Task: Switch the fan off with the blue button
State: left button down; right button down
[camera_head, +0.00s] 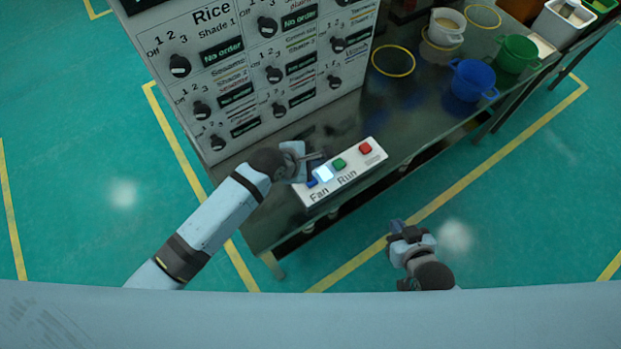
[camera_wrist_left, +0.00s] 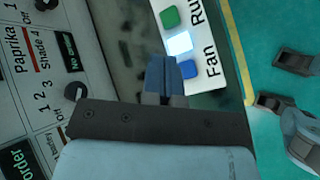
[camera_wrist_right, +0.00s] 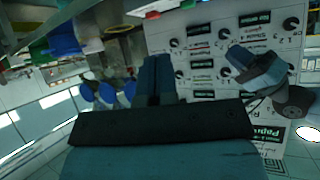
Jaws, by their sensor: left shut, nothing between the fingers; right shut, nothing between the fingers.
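The white control box (camera_head: 376,157) marked Fan and Run lies at the near end of the metal table. It carries a blue button (camera_head: 312,183), a glowing white light (camera_head: 323,174), a green button and a red button (camera_head: 365,148). My left gripper (camera_head: 313,163) is shut and empty beside the box, near its blue end. In the left wrist view the blue button (camera_wrist_left: 188,69) shows just right of my shut left fingertips (camera_wrist_left: 171,62); I cannot tell whether they touch. My right gripper (camera_head: 397,226) is shut and empty off the table's front edge.
A tall dial panel (camera_head: 235,75) stands on the table behind the box. Blue (camera_head: 472,82), green (camera_head: 517,53) and white (camera_head: 447,28) pots and yellow rings are farther right. The table between box and pots is largely clear.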

pick_arm(q)
notch_tip(320, 180, down, 7)
jog(key=b, duration=0.5)
jog(key=shift+b, duration=0.3)
jog(key=shift+f, duration=0.8)
dwell(0.8)
jog(key=shift+f, duration=0.15)
